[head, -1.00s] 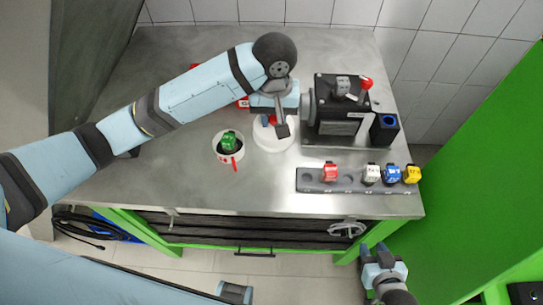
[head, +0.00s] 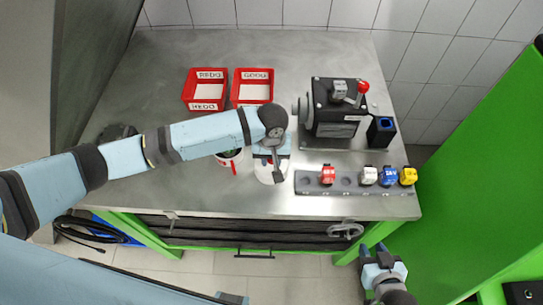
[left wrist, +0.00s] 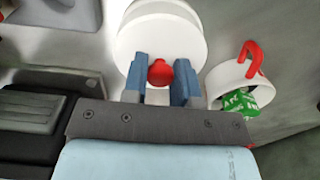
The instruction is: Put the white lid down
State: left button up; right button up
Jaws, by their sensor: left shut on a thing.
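The white lid (left wrist: 160,35) is a round disc with a red knob (left wrist: 160,73). My left gripper (left wrist: 160,85) is shut on the red knob, one blue finger on each side. In the head view, the lid (head: 263,172) shows under my left gripper (head: 275,172), near the bench's front edge and left of the block rail. I cannot tell whether it touches the bench. The white mug (left wrist: 240,82) with a red handle stands beside it with a green block (left wrist: 240,103) inside. My arm partly hides the mug (head: 231,160). My right gripper (head: 376,252) is open and empty before the bench.
Two red trays (head: 205,103) stand at the back left. The black pump unit (head: 335,112) stands at the right. A grey rail (head: 310,188) holds red, white, blue and yellow blocks. Bare metal bench (head: 150,85) lies at the far left.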

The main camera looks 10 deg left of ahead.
pick_arm(q)
jog(key=o, duration=0.8)
jog(key=shift+f, duration=0.1)
jog(key=shift+r+b, duration=0.7)
jog(key=shift+r, duration=5.45)
jog(key=shift+s, duration=0.1)
